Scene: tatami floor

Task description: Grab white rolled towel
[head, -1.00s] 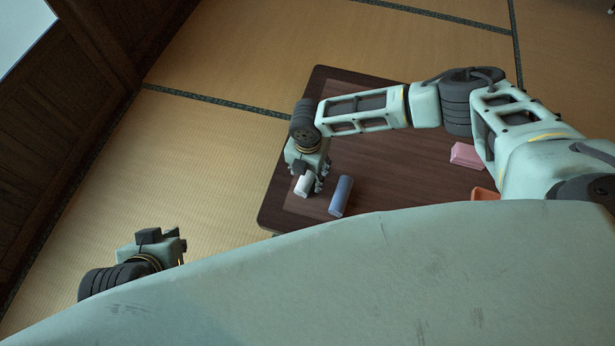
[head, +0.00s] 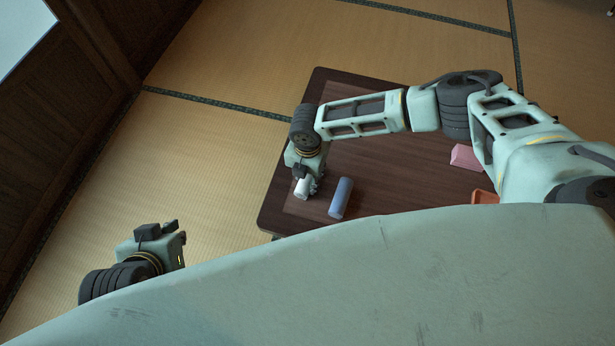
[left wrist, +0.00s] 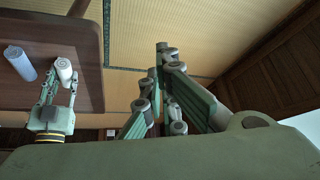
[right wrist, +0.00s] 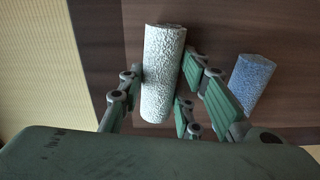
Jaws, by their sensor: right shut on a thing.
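The white rolled towel (right wrist: 163,72) is between the fingers of my right gripper (right wrist: 160,92), which is shut on it. In the head view the towel (head: 302,188) shows at the fingertips of my right gripper (head: 309,184), over the near left part of the table. The left wrist view also shows the towel (left wrist: 64,70) at the right gripper's tips. My left gripper (head: 180,246) is off to the left of the table, over the floor. Its fingers (left wrist: 158,72) appear close together with nothing visible between them, but their opening is unclear.
A blue rolled towel (head: 340,197) lies just right of the white one on the dark wooden table (head: 390,165). A pink item (head: 466,156) and an orange item (head: 485,196) lie farther right. Tatami floor (head: 200,150) surrounds the table; dark wood panelling stands left.

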